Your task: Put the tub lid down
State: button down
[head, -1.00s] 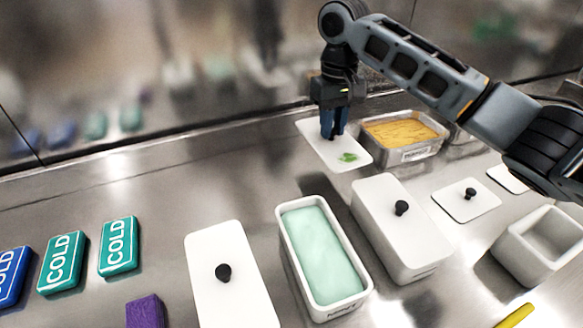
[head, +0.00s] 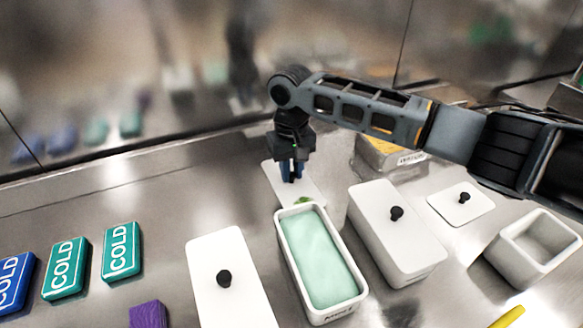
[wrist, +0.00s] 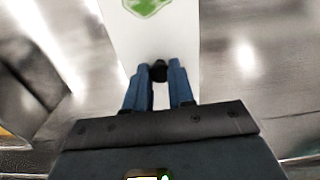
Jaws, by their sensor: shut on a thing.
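The tub lid (head: 275,178) is a white rectangular plate with a green leaf mark and a dark knob. My gripper (head: 291,180) is shut on its knob, behind the open tub of pale green ice cream (head: 322,260). In the wrist view the blue fingers of my gripper (wrist: 158,80) close on the black knob, and the white lid (wrist: 150,45) extends ahead of them. I cannot tell how far the lid is above the counter. The lid's front end, with the green mark, is close to the green tub's back rim.
A lidded white tub (head: 385,225) stands right of the green tub, and a white lid (head: 225,295) with a knob is at its left. Another lid (head: 470,203) and an empty container (head: 535,245) are at right. Cold packs (head: 121,250) lie left. The back-left counter is clear.

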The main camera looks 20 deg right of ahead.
aim_at(292, 174)
jog(key=shift+f, duration=0.1)
jog(key=c, duration=1)
grip_release()
jog(key=shift+o, duration=0.2)
notch_tip(292, 174, up, 12)
jog(key=b, duration=0.1)
